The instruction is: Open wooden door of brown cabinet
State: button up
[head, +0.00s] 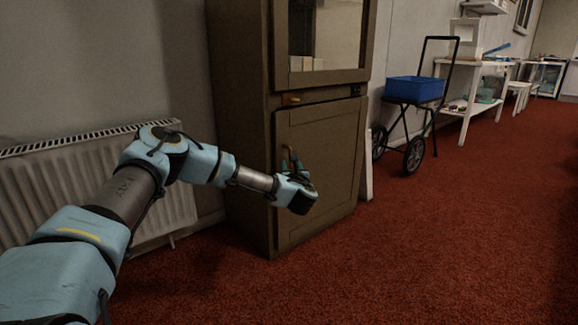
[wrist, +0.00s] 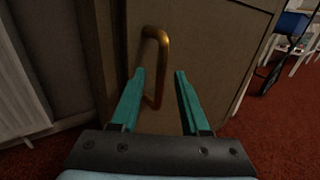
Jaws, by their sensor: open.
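The brown cabinet (head: 240,110) stands against the wall in the head view, with a glazed upper part and a lower wooden door (head: 335,150). The lower door is shut. A brass-coloured handle (wrist: 160,65) sits upright on the door in the wrist view; its top also shows in the head view (head: 286,153). My gripper (wrist: 160,75) is open in front of the door, its two teal fingers pointing at it. In the head view my gripper (head: 293,165) partly hides the handle.
A white radiator (head: 70,190) is on the wall left of the cabinet. A black cart (head: 413,125) with a blue bin (head: 414,89) stands to the right, near a white table (head: 470,95). The red carpet (head: 430,250) in front is clear.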

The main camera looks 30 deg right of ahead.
jog(key=shift+b+x, duration=0.3)
jog(key=shift+x, duration=1.25)
grip_shut()
